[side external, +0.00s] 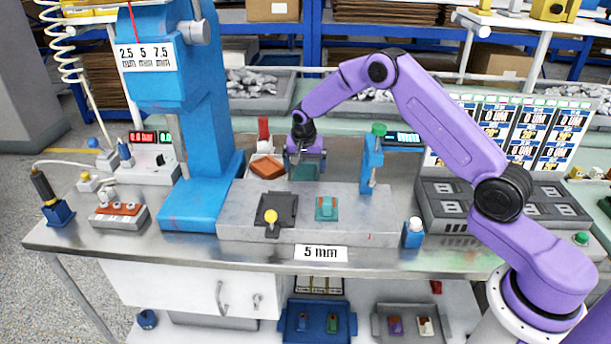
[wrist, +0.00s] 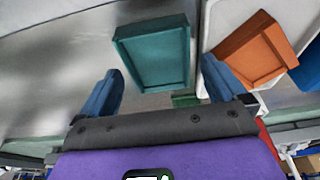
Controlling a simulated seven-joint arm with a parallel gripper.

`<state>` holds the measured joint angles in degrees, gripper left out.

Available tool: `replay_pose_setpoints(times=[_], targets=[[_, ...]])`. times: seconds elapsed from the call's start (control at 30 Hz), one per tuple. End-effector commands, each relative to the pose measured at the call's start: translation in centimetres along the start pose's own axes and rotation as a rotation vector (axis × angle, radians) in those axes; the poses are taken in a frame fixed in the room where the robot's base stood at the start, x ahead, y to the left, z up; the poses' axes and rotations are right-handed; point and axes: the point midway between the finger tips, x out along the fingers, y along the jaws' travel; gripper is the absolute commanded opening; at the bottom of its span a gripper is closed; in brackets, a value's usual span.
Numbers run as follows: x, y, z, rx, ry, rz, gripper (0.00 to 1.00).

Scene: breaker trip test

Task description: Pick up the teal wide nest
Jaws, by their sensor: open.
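The teal wide nest (wrist: 151,28) is a shallow open tray, empty, in the upper middle of the wrist view. In the side view the teal nest (side external: 305,173) is partly hidden by my gripper, behind the long grey block. My gripper (side external: 305,158) points down over it with nothing held. In the wrist view my gripper (wrist: 160,66) has its two blue fingers wide apart, one toward each side of the nest. The fingers look apart from the nest's walls, but the height between them is hard to tell.
An orange nest (side external: 266,167) lies close on the left; in the wrist view the orange nest (wrist: 247,52) is at the right. The grey block (side external: 310,230) carries a dark plate and a small teal fixture. A blue press (side external: 205,150) stands left, a blue clamp post (side external: 371,165) right.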

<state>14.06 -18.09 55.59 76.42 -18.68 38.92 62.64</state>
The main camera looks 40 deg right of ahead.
Motion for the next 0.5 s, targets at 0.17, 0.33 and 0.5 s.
replay_pose_setpoints(times=[0.17,0.33,0.5], targets=[[1.45,0.36,0.24,0.000,-0.007,0.009,1.00],[1.56,0.55,0.29,0.000,-0.010,0.014,1.00],[1.61,0.64,0.26,0.001,-0.010,0.015,1.00]])
